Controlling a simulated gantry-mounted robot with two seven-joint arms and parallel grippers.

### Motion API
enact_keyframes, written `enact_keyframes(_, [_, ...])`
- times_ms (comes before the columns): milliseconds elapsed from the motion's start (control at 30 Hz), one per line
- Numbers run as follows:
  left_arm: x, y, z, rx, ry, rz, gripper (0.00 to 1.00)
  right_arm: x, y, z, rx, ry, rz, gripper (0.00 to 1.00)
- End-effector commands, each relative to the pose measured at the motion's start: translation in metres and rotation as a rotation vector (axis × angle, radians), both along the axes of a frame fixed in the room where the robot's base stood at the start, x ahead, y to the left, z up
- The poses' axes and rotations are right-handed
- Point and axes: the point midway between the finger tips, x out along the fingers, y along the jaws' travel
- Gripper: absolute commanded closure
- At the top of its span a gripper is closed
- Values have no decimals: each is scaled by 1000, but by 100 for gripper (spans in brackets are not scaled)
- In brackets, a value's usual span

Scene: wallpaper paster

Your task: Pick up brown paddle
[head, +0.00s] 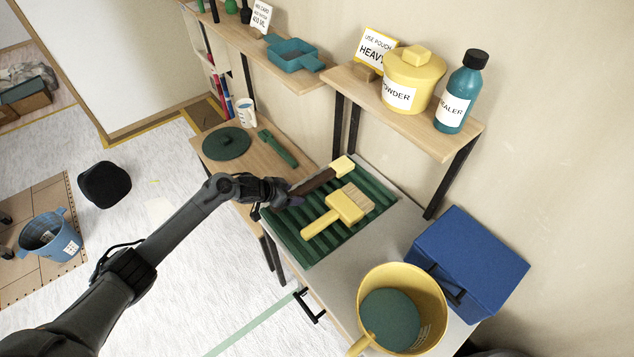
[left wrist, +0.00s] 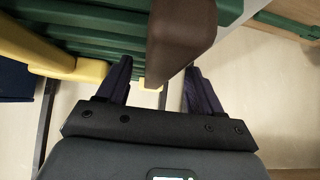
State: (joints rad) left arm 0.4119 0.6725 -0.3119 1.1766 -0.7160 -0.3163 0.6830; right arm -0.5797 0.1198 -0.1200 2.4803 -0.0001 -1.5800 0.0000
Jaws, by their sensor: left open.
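The brown paddle (head: 314,182) lies across the ridged green tray (head: 288,236), with a yellow block (head: 343,165) at its far end. In the left wrist view, the near end of the brown paddle (left wrist: 180,38) looms large and reaches down between the finger tips. My left gripper (head: 288,196) is at this near end, over the tray's left edge; it also shows in the left wrist view (left wrist: 158,75). It is open, with the fingers apart on either side of the brown end. I cannot tell whether either finger touches it. My right gripper is not in view.
A yellow brush (head: 346,207) lies on the tray close beside the paddle. A yellow bucket (head: 435,290) and blue box (head: 468,262) stand to the right. A shelf (head: 445,150) with a yellow pot and teal bottle overhangs behind. A green disc (head: 227,143) lies on the left.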

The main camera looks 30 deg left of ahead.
Motion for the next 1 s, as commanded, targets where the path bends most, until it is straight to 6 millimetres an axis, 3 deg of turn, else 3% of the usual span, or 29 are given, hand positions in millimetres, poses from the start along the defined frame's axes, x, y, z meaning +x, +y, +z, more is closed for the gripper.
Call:
enact_keyframes(67, [0,0,0,0,0,0,36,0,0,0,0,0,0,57])
enact_keyframes(433, [0,0,1,0,-1,0,90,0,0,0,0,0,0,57])
enact_keyframes(767, [0,0,4,-1,-2,0,90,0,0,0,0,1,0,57])
enact_keyframes(1000, [0,0,25,1,-4,-1,90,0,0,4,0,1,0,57])
